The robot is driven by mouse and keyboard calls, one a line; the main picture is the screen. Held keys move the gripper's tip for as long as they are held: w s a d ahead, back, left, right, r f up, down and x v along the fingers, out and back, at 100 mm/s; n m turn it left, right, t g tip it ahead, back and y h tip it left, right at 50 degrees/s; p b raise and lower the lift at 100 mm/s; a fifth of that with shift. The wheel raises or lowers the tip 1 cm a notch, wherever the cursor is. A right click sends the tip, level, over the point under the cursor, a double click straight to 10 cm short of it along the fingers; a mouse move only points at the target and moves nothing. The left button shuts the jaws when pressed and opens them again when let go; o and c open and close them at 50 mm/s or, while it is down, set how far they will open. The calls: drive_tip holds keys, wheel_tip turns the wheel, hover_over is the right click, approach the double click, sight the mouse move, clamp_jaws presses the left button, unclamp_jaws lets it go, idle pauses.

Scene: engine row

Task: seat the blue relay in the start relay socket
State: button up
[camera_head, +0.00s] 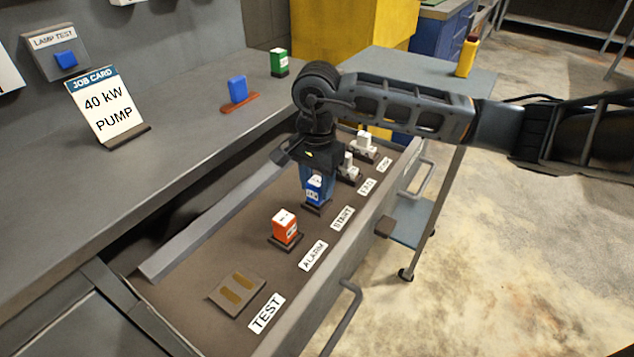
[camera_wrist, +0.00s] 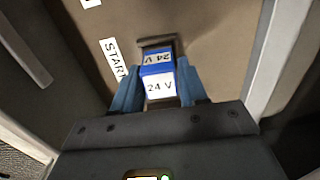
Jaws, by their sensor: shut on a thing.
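The blue relay (camera_head: 313,188) with a white label is in the open drawer, upright at the socket beside the START label (camera_head: 342,218). My gripper (camera_head: 316,180) points down and is shut on it. In the wrist view the relay (camera_wrist: 158,80) reads "24 V" and sits between my two blue fingers. The start relay socket (camera_head: 317,208) shows as a dark base under the relay; its edge also shows in the wrist view (camera_wrist: 157,41). The relay's lower end is at this base; I cannot tell whether it is fully seated.
An orange relay (camera_head: 285,227) stands by the ALARM label. An empty socket plate (camera_head: 237,292) lies by TEST. White relays (camera_head: 364,146) stand beyond START. The drawer's front wall (camera_head: 375,225) and the bench (camera_head: 180,120) flank the work. A green relay (camera_head: 279,62) stands on the bench.

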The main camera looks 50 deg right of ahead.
drive_tip(key=shift+f, duration=0.25)
drive_tip(key=shift+f, duration=0.15)
drive_tip(key=o, duration=1.1)
